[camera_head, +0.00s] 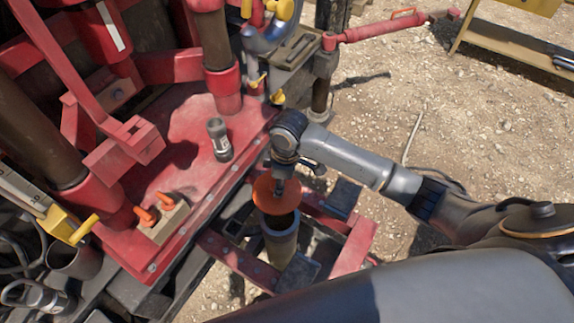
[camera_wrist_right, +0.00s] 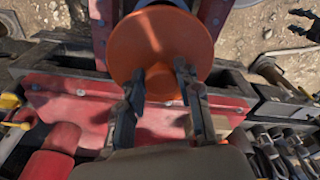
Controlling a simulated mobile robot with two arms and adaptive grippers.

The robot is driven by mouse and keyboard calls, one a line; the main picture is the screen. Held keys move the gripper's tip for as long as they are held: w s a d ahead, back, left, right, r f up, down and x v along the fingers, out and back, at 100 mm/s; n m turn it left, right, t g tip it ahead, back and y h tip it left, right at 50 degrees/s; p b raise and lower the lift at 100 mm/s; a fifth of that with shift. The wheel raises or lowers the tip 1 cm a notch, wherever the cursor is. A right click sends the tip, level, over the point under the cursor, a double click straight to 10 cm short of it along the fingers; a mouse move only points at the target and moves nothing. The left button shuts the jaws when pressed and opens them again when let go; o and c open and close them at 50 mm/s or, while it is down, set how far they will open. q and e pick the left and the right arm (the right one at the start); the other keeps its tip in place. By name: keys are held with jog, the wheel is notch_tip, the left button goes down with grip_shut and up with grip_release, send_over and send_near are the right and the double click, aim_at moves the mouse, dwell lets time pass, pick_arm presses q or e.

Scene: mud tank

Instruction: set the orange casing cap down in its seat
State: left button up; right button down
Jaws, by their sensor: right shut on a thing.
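The orange casing cap (camera_head: 265,196) is a round disc with a raised grip in its middle. My right gripper (camera_head: 281,183) is shut on that grip and holds the cap from above. The right wrist view shows the cap (camera_wrist_right: 150,42) beyond the two fingertips (camera_wrist_right: 162,82). In the head view an upright, open-topped pipe (camera_head: 281,246) stands just below the cap. Its dark mouth shows partly under the disc's edge, and I cannot tell the gap between them. A dark claw-like shape (camera_wrist_right: 304,24) at the wrist view's upper right may be my left gripper. Its opening is unclear.
A red deck (camera_head: 190,110) lies left of the cap, with a grey cylinder (camera_head: 219,139) standing on it and a block with orange handles (camera_head: 162,216). Red frame beams (camera_head: 354,245) surround the pipe. Gravel ground (camera_head: 440,110) is open to the right.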

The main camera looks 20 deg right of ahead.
notch_tip(320, 180, down, 3)
jog(key=shift+a+f+n+p, duration=0.1)
jog(key=shift+f+n+p, duration=0.05)
jog(key=shift+n+p, duration=1)
jog(key=f, duration=0.1)
jog(key=f+n, duration=0.1)
jog(key=f, duration=0.1)
jog(key=shift+s+n+g+p, duration=0.3)
jog(key=shift+n+p, duration=0.05)
jog(key=shift+p, duration=0.05)
pick_arm(q)
notch_tip(320, 180, up, 4)
jog(key=w, duration=0.2)
pick_arm(e)
jog(key=shift+f, duration=0.1)
jog(key=shift+f+b, duration=1.25)
jog(key=shift+b, duration=0.1)
pick_arm(q)
notch_tip(320, 180, down, 6)
jog(key=s+b, duration=0.1)
jog(key=b, duration=0.3)
jog(key=shift+f, duration=0.15)
pick_arm(e)
jog(key=shift+f, duration=2.2)
pick_arm(q)
jog(key=shift+f+b, duration=0.2)
jog(key=shift+b, duration=0.1)
pick_arm(e)
jog(key=shift+f, duration=0.55)
